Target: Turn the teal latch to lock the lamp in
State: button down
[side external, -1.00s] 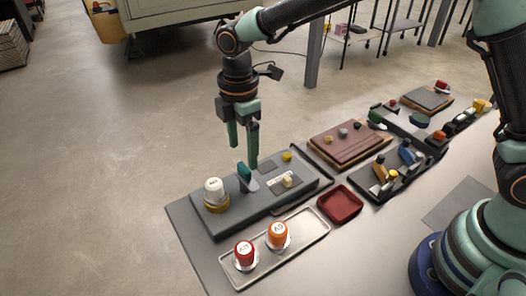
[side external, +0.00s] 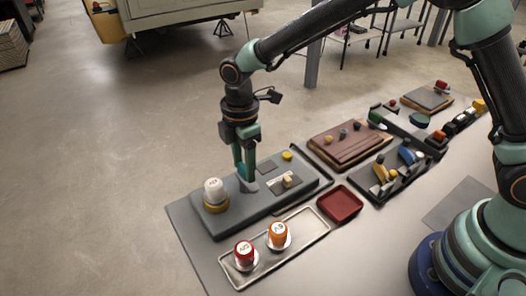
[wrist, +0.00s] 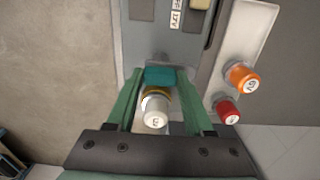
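The teal latch (wrist: 160,75) stands on the grey fixture plate (side external: 262,198), and its grey base shows just under my fingers in the side view. My gripper (side external: 245,176) has come down over it, with a finger on each side. In the wrist view the latch fills the gap between my fingertips (wrist: 161,77), so the gripper looks shut on it. The white-capped lamp (side external: 214,190) stands upright in a yellow ring (side external: 217,206) at the plate's left end.
A pale tray (side external: 306,238) in front holds a red-capped piece (side external: 244,253) and an orange-capped piece (side external: 278,235). A dark red dish (side external: 340,204) lies to the right. A brown board (side external: 350,147) and a black tray of tools (side external: 386,181) lie farther right.

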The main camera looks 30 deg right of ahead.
jog(key=m, duration=0.4)
jog(key=shift+r+m, duration=0.1)
jog(key=shift+m, duration=0.3)
jog(key=m, duration=0.4)
jog(key=shift+m, duration=0.3)
jog(key=m, duration=0.4)
jog(key=shift+m, duration=2.2)
jog(key=shift+c, duration=1.4)
grip_release()
